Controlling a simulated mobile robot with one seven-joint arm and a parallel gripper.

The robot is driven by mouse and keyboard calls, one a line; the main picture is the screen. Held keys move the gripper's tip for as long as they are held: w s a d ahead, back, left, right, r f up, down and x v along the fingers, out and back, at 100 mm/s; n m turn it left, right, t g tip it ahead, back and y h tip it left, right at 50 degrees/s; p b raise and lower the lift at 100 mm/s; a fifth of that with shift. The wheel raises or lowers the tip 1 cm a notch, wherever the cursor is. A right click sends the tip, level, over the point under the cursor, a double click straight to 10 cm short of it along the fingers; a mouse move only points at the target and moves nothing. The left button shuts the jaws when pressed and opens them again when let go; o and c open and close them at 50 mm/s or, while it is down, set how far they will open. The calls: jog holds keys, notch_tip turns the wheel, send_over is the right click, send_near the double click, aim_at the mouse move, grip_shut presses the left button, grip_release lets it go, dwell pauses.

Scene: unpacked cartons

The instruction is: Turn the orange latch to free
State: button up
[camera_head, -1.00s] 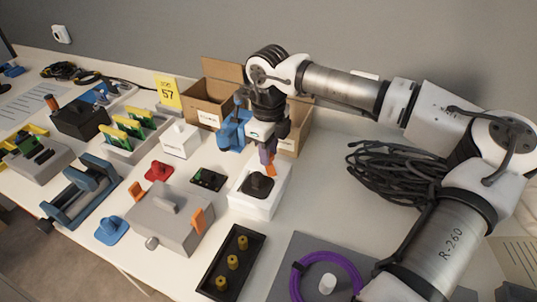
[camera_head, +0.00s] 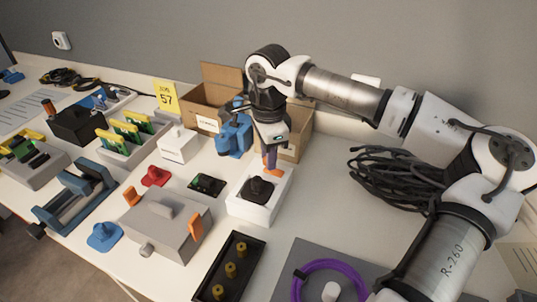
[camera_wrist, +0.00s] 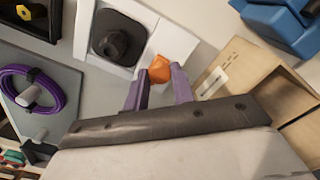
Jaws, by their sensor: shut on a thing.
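The orange latch (camera_head: 273,172) sits at the back edge of a white box (camera_head: 244,207) that has a black round part (camera_head: 258,189) on top. My gripper (camera_head: 269,156) reaches down from above, with purple fingers at the latch. In the wrist view the latch (camera_wrist: 158,70) lies between the two purple fingertips (camera_wrist: 160,77), beside the white box (camera_wrist: 85,34). My gripper is shut on it. The fingers hide part of the latch, so its exact angle is hard to tell.
Open cardboard boxes (camera_head: 222,83) and a blue device (camera_head: 235,137) stand close behind my gripper. A grey box (camera_head: 165,223) with orange tabs is on the left. A black tray (camera_head: 227,275) with yellow-brown pegs and a purple cable coil (camera_head: 358,270) lie in front. Black cables (camera_head: 385,177) are on the right.

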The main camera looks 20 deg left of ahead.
jog(key=shift+n, duration=0.5)
jog(key=o, duration=1)
notch_tip(320, 180, up, 14)
jog(key=shift+s+f, duration=0.1)
jog(key=shift+f, duration=0.05)
dwell(0.4)
